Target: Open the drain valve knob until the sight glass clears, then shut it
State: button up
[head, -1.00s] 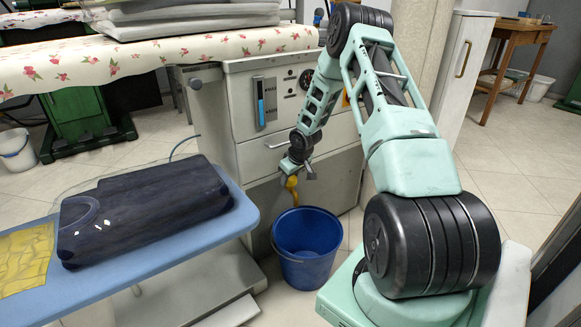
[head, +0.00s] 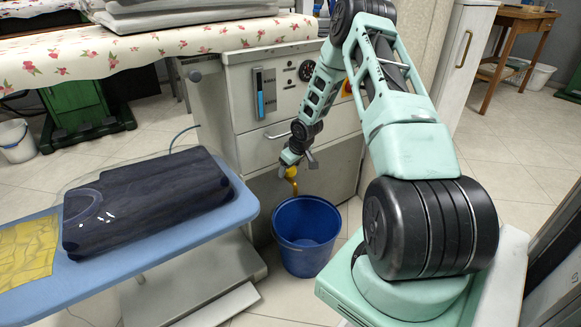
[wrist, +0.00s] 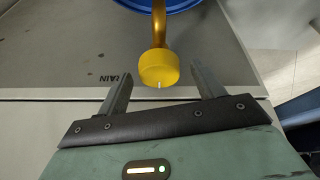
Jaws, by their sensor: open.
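The yellow drain knob (wrist: 158,67) sits on a brass pipe in the wrist view, with a small white mark on its rim. In the head view a yellow part of the drain (head: 291,173) shows below my gripper. My gripper (wrist: 161,74) is open, its two fingers on either side of the knob with gaps showing; no contact is visible. In the head view my gripper (head: 298,160) is in front of the grey cabinet, above the bucket. The sight glass (head: 260,92) is a tall slot on the cabinet front, with a blue column filling much of it.
A blue bucket (head: 306,232) stands on the floor under the drain. A blue ironing board (head: 150,258) with a dark folded garment (head: 145,203) reaches close on the left. The grey cabinet (head: 232,110) stands right behind the knob.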

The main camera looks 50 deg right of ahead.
jog(key=p+v, duration=0.6)
jog(key=v, duration=1.1)
